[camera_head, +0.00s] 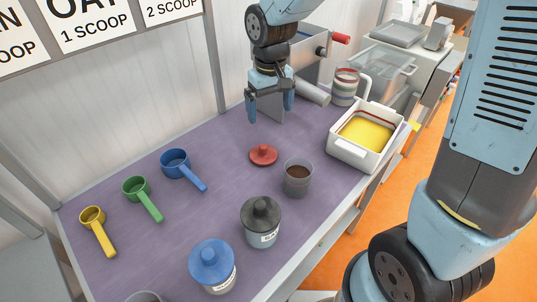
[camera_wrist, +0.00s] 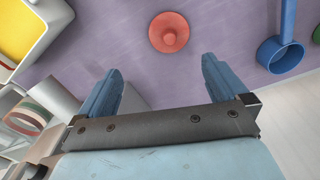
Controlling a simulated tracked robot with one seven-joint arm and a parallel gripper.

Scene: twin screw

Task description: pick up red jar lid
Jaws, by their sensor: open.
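The red jar lid (camera_head: 263,155) lies flat on the purple mat, knob up, near the middle of the counter. It also shows in the wrist view (camera_wrist: 169,33), beyond my fingertips and roughly centred between them. My gripper (camera_head: 270,112) hangs above the mat behind the lid, fingers apart and empty. Its two blue fingers also show in the wrist view (camera_wrist: 161,76). Nothing touches the lid.
A grey cup with brown contents (camera_head: 297,178) stands just right of the lid. A blue scoop (camera_head: 176,164) lies to its left, with green and yellow scoops beyond. A black-lidded jar (camera_head: 261,222), a blue-lidded jar (camera_head: 212,267) and a white tub (camera_head: 366,134) stand around.

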